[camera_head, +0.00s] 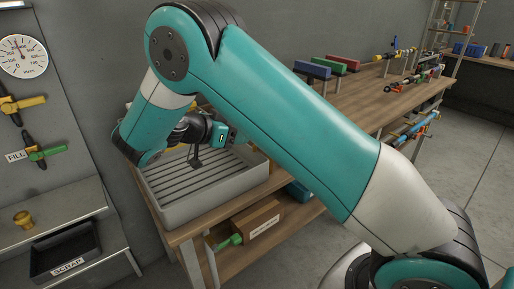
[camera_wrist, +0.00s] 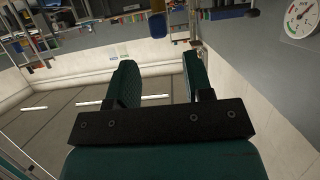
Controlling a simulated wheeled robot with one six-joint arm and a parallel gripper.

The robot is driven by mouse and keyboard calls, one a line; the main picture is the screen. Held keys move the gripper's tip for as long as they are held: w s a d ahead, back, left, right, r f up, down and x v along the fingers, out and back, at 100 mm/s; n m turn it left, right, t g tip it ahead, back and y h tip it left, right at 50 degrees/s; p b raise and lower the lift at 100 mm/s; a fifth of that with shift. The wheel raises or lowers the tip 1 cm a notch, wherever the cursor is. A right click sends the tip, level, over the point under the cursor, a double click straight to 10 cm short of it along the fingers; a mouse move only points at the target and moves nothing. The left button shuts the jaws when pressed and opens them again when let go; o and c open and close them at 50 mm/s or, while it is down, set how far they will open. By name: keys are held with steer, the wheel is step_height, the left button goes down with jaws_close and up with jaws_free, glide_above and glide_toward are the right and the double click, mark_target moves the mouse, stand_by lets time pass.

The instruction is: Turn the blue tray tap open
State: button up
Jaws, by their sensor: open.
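My gripper (camera_wrist: 159,64) is open in the wrist view, with its two dark green fingers apart and nothing between them. A blue piece (camera_wrist: 157,24) with a brass-coloured part above it shows beyond the fingertips, past the tray wall. It looks like the blue tap handle, but how far it is turned cannot be told. It is apart from the fingers. The grey slatted tray (camera_head: 212,208) stands on the wooden bench in the head view, with my wrist over it. My arm hides the tray's back edge there, and the blue tap cannot be made out.
A gauge (camera_head: 22,56), a yellow-handled valve (camera_head: 22,103) and a green-handled valve (camera_head: 45,151) are on the left wall panel. A black scrap bin (camera_head: 66,254) sits below. Coloured blocks (camera_head: 327,66) stand farther along the bench. A wooden box (camera_head: 257,222) is on the lower shelf.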

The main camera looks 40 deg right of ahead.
steer(key=b+x, duration=0.3)
steer(key=x, duration=0.3)
steer(key=shift+d+b, duration=0.35)
steer(key=shift+d+f, duration=0.25)
steer(key=shift+d, duration=0.05)
jaws_close()
